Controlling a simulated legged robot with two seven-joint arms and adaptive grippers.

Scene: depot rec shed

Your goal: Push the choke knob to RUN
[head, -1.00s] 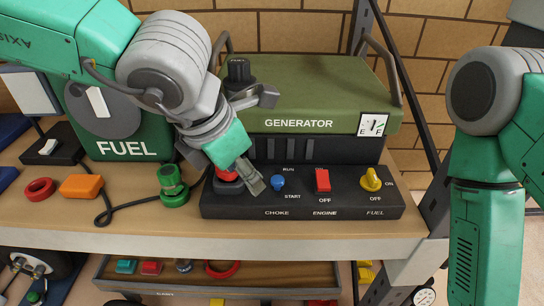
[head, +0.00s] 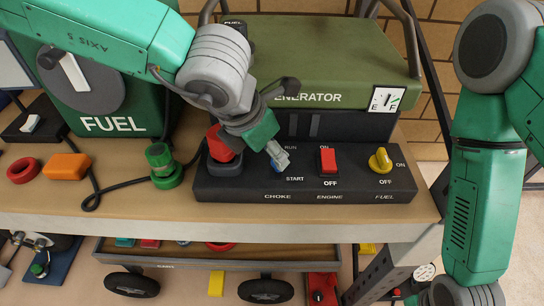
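The black control panel (head: 225,191) has a choke section lettered RUN above START. The small blue choke knob (head: 276,168) is mostly hidden behind the tips of my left gripper (head: 279,158). Those tips look pressed together in one narrow block, with no gap showing. They are at the knob, between the RUN and START lettering, seemingly against it; I cannot tell for sure if they touch. My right arm hangs at the right edge, and its gripper is out of view.
A red button (head: 221,145) stands left of the choke. A red engine switch (head: 328,161) and yellow fuel knob (head: 381,161) are to the right, both by OFF. The green generator (head: 330,60) is behind. A green-topped plug (head: 161,165) and orange block (head: 62,167) lie left.

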